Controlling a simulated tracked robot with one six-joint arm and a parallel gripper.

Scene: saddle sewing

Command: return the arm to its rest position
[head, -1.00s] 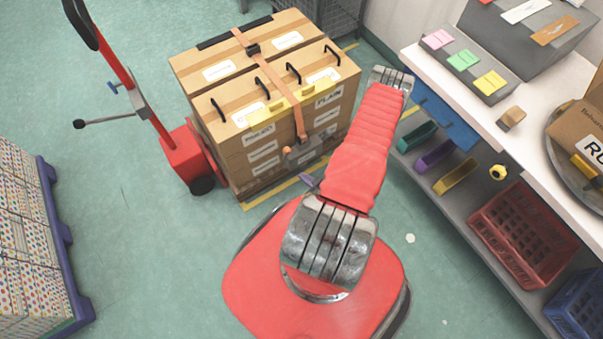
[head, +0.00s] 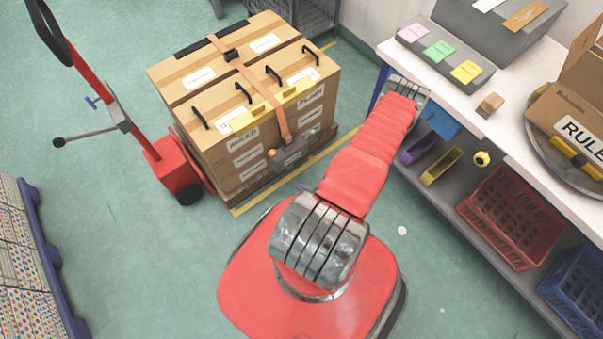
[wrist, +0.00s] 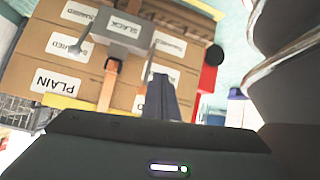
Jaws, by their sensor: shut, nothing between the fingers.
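My red-sleeved arm (head: 365,155) rises from its red base and reaches up and right, its metal elbow joint (head: 408,88) beside the white workbench. In the wrist view my gripper (wrist: 160,80) shows as a narrow slate-grey shape above its dark housing. It is shut and empty, in front of the strapped cartons and apart from them as far as I can see. In the head view the arm hides most of it.
Strapped cartons (head: 240,135) stand on a pallet by a red pallet truck (head: 172,165). An orange strap (head: 262,88) crosses them; its grey buckle (wrist: 125,35) reads SLACK. The workbench (head: 455,100) stands right, with a red crate (head: 510,215) and blue crate (head: 578,290) below.

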